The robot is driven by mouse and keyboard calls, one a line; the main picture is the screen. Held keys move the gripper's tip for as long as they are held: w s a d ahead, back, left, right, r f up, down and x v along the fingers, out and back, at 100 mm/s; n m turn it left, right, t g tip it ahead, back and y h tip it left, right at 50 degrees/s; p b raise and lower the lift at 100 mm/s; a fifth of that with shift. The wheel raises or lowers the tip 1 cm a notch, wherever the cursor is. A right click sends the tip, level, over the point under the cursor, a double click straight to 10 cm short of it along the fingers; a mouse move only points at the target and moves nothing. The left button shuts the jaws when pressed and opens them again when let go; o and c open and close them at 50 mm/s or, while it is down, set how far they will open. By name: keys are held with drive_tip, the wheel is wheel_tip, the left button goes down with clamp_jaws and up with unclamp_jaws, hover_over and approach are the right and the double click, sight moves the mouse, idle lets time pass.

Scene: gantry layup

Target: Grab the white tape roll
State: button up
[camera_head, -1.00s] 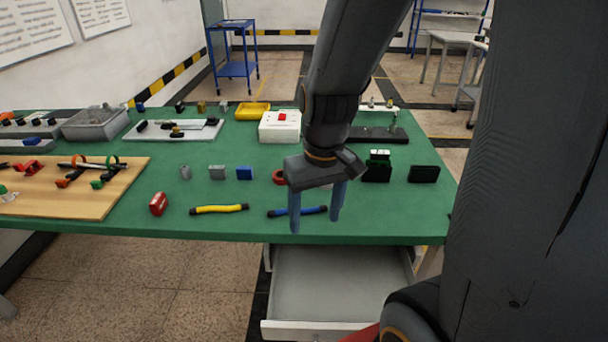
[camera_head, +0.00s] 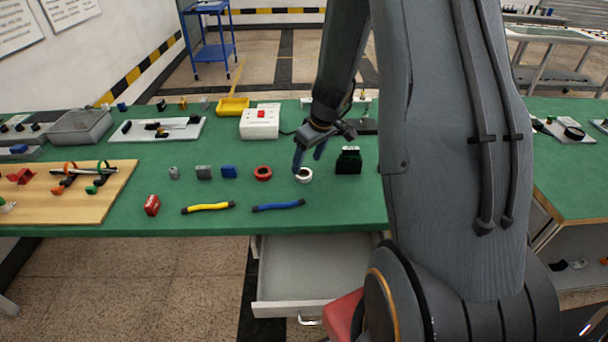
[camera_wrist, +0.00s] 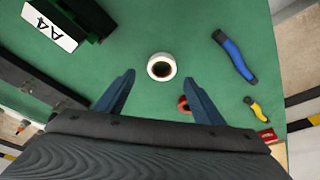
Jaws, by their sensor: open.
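The white tape roll (camera_head: 304,175) lies flat on the green table, between a red tape roll (camera_head: 263,173) and a black block (camera_head: 348,161). In the wrist view the white tape roll (camera_wrist: 161,67) sits beyond the fingertips, roughly centred between them, with its dark hole facing the camera. My gripper (camera_head: 308,158) is open and empty, above and close behind the white roll in the head view. In the wrist view my gripper's two blue fingers (camera_wrist: 160,82) are spread apart. The fingers do not appear to touch the roll.
Blue-handled (camera_head: 278,206) and yellow-handled (camera_head: 208,208) tools lie near the front edge. A white box with a red button (camera_head: 260,122) stands behind. An open drawer (camera_head: 300,283) juts out below.

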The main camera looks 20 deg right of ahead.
sight(305, 170)
drive_tip(key=x, duration=0.3)
drive_tip(key=shift+s+f+p, duration=0.15)
drive_tip(key=shift+s+p, duration=0.05)
drive_tip(key=shift+p, duration=0.2)
drive_tip(key=shift+x, duration=0.75)
drive_tip(key=c, duration=1.1)
drive_tip(key=shift+c, duration=0.2)
